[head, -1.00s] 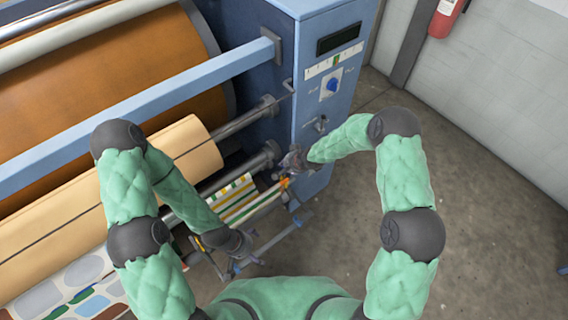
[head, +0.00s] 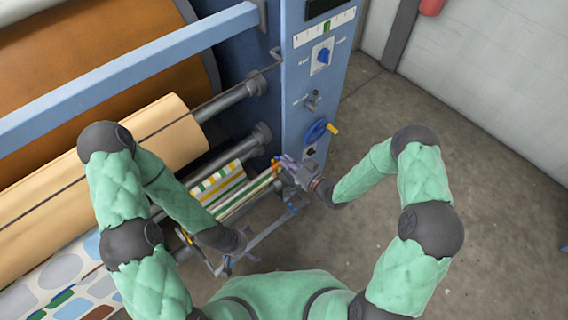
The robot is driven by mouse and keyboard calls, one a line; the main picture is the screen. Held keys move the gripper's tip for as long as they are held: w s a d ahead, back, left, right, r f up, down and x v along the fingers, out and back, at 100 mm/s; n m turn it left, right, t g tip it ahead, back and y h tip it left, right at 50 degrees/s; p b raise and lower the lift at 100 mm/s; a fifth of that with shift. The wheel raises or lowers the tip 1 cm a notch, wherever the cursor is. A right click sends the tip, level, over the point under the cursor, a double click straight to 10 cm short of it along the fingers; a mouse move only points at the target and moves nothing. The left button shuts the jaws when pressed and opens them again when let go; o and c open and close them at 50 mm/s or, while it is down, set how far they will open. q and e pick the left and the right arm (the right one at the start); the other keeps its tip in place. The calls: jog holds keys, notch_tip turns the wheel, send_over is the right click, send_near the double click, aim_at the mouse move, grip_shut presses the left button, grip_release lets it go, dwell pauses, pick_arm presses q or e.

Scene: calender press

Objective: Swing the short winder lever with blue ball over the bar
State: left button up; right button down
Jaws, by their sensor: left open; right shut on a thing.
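My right gripper (head: 287,166) is shut at the end of the striped roll (head: 240,196), below the blue handwheel. It seems to be on the short winder lever, but the fingers cover that spot and I cannot make out the blue ball. A small orange part (head: 276,165) shows just left of the fingertips. My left gripper (head: 224,262) is open, low beside the thin grey-blue frame bar (head: 265,236). I cannot see anything between its fingers.
The blue machine cabinet (head: 312,85) carries a blue knob (head: 322,56) and a blue handwheel (head: 318,130) with a yellow handle. A blue beam (head: 130,70) and a cream roll (head: 120,165) lie left. The concrete floor (head: 460,160) right is clear; a fire extinguisher (head: 431,7) hangs behind.

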pick_arm(q)
jog(key=shift+f+b, duration=1.75)
jog(key=shift+f, duration=0.55)
pick_arm(e)
jog(key=shift+s+d+f+n+t+y, duration=0.1)
jog(key=shift+s+d+f+t+y, duration=0.1)
jog(key=shift+f+t+y, duration=0.85)
jog(key=shift+s+d+f+n+t+y, duration=0.1)
jog(key=shift+s+f+t+y, duration=0.1)
jog(key=shift+f+t+y, duration=0.9)
jog(key=shift+s+d+f+n+t+y, duration=0.1)
jog(key=shift+s+f+t+y, duration=0.1)
jog(key=shift+f+t+y, duration=0.85)
jog(key=shift+r+t+h, duration=0.25)
jog(key=shift+t+h, duration=0.05)
jog(key=c, duration=1.2)
grip_release()
jog(key=shift+c, duration=0.2)
jog(key=shift+f, duration=0.1)
